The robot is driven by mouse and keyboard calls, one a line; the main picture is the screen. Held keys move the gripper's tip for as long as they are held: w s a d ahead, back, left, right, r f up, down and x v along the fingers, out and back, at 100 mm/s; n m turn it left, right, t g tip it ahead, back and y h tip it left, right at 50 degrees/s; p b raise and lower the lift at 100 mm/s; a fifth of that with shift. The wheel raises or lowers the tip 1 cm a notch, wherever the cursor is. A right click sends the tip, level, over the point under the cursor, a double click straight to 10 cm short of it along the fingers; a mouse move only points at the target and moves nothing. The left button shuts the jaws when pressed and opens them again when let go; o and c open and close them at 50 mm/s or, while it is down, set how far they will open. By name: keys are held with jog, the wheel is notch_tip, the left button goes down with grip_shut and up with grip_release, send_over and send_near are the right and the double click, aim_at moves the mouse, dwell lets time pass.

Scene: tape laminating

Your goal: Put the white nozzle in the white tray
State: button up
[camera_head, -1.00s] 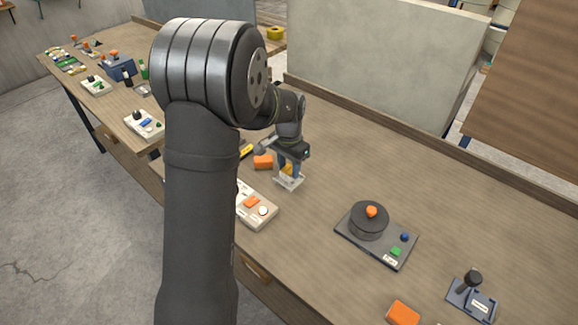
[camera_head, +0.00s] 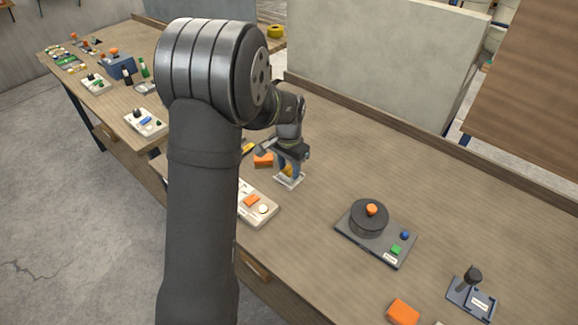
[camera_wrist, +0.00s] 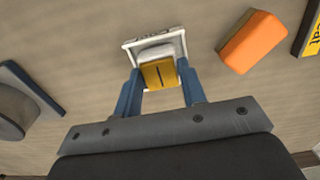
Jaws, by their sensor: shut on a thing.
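My gripper (camera_wrist: 161,92) points down at the small white tray (camera_wrist: 130,46), with one blue finger on each side of a yellow block (camera_wrist: 158,73). A rounded white piece (camera_wrist: 157,53), which looks like the white nozzle, sits against the yellow block, within the tray's outline. The fingers are shut on this yellow-and-white piece. Whether it rests on the tray floor or hangs just above cannot be told. In the head view the gripper (camera_head: 289,170) is over the tray (camera_head: 289,183), and the fingers hide most of the piece.
An orange block (camera_wrist: 252,42) and a yellow-black labelled item (camera_wrist: 311,35) lie beside the tray. A white board with an orange block (camera_head: 257,212) is in front. A dark round device (camera_head: 368,219) stands to the right. The bench behind is clear.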

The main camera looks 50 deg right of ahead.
jog(key=shift+f, duration=0.15)
jog(key=o, duration=1.1)
notch_tip(320, 180, up, 18)
jog(key=shift+f, duration=0.25)
jog(key=shift+f, duration=0.1)
notch_tip(320, 180, down, 17)
jog(key=shift+f, duration=0.15)
dwell(0.6)
